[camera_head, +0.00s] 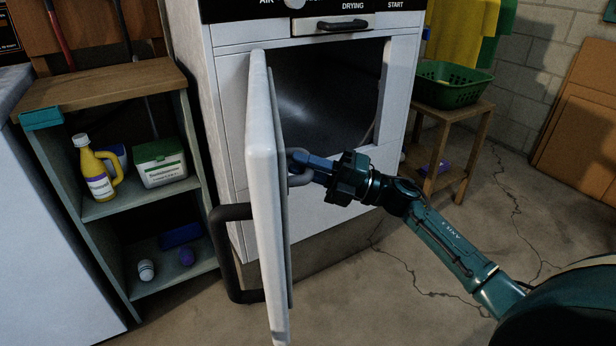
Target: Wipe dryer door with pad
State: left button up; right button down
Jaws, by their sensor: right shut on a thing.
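The white dryer door (263,190) stands swung open, seen nearly edge-on, with a dark handle (232,255) on its left, outer side. My right gripper (300,168) reaches in from the right, its grey fingers at the inner side of the door. It is shut on a blue thing, which looks like the pad (318,163). The pad's far end is close to the door's inner face; I cannot tell whether it touches. My left gripper is not in view.
The white dryer (230,120) stands behind, its opening uncovered. A shelf (110,95) at left holds a yellow bottle (97,170), a green-white box (160,163) and a teal item (42,118) on its top edge. A stool (455,125) with a green basket (452,85) stands right.

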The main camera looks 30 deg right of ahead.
jog(key=shift+w+d+b, duration=0.25)
jog(key=shift+w+b, duration=0.25)
jog(key=shift+w, duration=0.35)
jog(key=shift+w+d+b, duration=0.2)
jog(key=shift+w+b, duration=0.3)
jog(key=shift+w, duration=0.35)
jog(key=shift+w+d+r+b, duration=0.1)
jog(key=shift+w+d+b, duration=0.15)
jog(key=shift+w+b, duration=0.4)
jog(key=shift+w+d+b, duration=0.25)
jog(key=shift+w+b, duration=0.15)
jog(key=shift+w, duration=0.4)
jog(key=s+d+b, duration=0.1)
jog(key=d+b, duration=0.1)
jog(key=d, duration=0.4)
jog(key=shift+s+f, duration=0.2)
jog(key=shift+s, duration=0.05)
jog(key=shift+d, duration=0.1)
